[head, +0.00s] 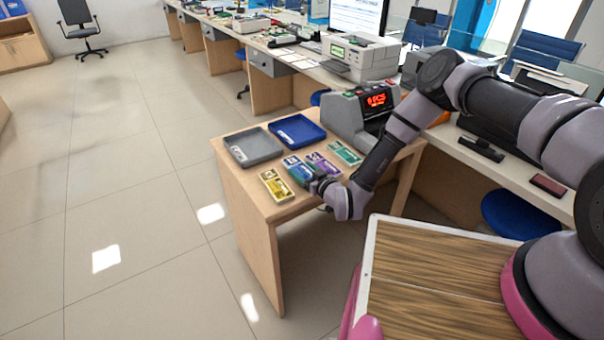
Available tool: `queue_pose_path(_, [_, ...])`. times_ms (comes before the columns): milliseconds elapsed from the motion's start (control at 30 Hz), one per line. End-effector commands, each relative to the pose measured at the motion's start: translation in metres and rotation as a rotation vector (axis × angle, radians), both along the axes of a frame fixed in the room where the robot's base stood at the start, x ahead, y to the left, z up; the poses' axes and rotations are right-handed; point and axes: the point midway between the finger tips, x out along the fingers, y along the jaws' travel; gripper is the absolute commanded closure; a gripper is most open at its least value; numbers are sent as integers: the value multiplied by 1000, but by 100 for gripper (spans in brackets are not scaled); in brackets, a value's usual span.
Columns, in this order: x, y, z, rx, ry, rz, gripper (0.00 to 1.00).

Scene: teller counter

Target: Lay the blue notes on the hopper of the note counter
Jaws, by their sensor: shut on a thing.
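The blue notes (298,170) are a flat bundle over the small wooden table, between the yellow notes and the purple notes. My gripper (313,177) reaches in from the right and is shut on the near end of the blue bundle. Its fingers are small and partly hidden by my wrist. I cannot tell whether the bundle touches the table or is slightly raised. The grey note counter (348,118) stands at the table's back right, with a lit red display. My forearm hides part of its front, and its hopper does not show clearly.
Yellow notes (276,186), purple notes (322,163) and green notes (345,153) lie around the blue bundle. A grey tray (254,147) and a blue tray (298,131) sit behind them. A long counter (470,157) with a printer (361,58) runs behind the table.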

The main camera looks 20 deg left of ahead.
Motion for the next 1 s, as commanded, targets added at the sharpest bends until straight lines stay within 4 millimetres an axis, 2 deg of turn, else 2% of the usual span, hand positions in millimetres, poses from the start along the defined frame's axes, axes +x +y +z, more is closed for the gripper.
queue_pose_path(100, [1,0,26,4,-2,0,89])
queue_pose_path(300, [1,0,65,3,-1,1,89])
queue_pose_path(533, [3,-2,87,1,0,-5,89])
queue_pose_path(633, [14,-15,94,2,-1,-29,89])
queue_pose_path(767, [47,-54,108,6,0,-107,89])
queue_pose_path(867, [77,-100,123,9,1,-190,89])
queue_pose_path(1000, [115,-173,145,12,1,-317,89])
